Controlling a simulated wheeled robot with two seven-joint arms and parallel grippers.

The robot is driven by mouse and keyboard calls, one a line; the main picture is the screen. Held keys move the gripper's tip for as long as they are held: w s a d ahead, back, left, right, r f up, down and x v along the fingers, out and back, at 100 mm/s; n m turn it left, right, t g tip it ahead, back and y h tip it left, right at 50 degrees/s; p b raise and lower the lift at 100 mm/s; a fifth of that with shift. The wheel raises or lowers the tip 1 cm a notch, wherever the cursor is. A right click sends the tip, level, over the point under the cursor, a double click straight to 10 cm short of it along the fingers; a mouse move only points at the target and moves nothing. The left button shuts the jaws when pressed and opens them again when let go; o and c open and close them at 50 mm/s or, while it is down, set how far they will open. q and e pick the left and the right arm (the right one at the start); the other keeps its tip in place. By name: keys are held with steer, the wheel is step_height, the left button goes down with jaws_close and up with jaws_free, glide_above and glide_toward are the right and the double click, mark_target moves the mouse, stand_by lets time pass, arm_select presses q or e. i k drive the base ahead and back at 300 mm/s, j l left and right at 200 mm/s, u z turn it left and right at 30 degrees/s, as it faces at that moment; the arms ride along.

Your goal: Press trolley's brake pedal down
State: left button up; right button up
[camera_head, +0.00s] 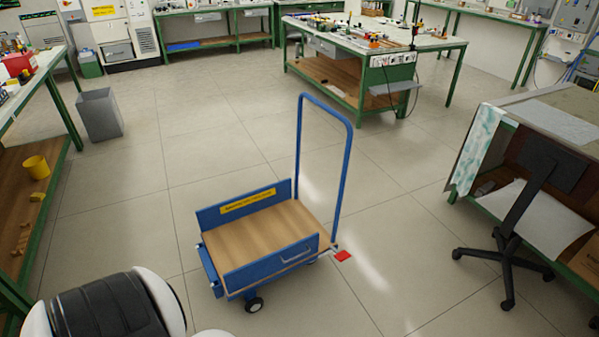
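The blue trolley (212,217) stands on the tiled floor near the middle of the view, with a wooden deck (265,235), low blue side walls and a yellow label (247,201). Its tall blue push handle (348,160) rises at its right end. A red brake pedal (343,255) sticks out low at the right end, below the handle; I cannot tell whether it is up or down. The deck is empty. Neither of my grippers is in view. A black and white part at the lower left seems to be my own body.
An office chair (515,215) and a desk (530,110) stand at the right. A grey bin (100,114) and a green-framed bench (70,118) are at the left. A workbench (350,60) stands behind. The floor around the trolley is clear.

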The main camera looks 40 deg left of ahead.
mark_target(342, 256)
steer(key=u, duration=1)
